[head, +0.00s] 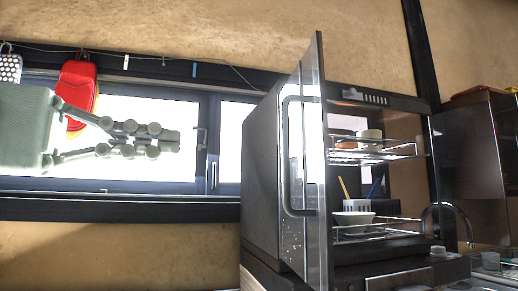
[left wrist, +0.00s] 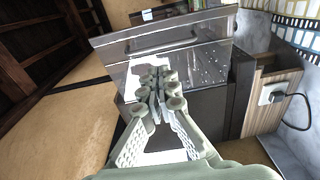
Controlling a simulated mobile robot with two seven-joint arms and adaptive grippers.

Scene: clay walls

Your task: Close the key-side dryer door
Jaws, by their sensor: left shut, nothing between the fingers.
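The dish dryer (head: 262,180) stands at the right of centre in the head view. Its glossy see-through door (head: 312,230) stands swung open at the front left, nearly edge-on, with a long vertical handle (head: 287,155). My left gripper (head: 174,141) is shut and empty, left of the dryer and apart from the door in the picture. In the left wrist view the shut left fingers (left wrist: 158,74) overlap the glossy door (left wrist: 112,55); whether they touch it I cannot tell. My right gripper is not in view.
Wire racks (head: 385,152) inside the dryer hold dishes, including a white bowl (head: 352,219). A tap (head: 455,212) stands at the right. A red board (head: 77,84) hangs by the window behind my left arm. A plug with a cable (left wrist: 272,95) is beside the dryer.

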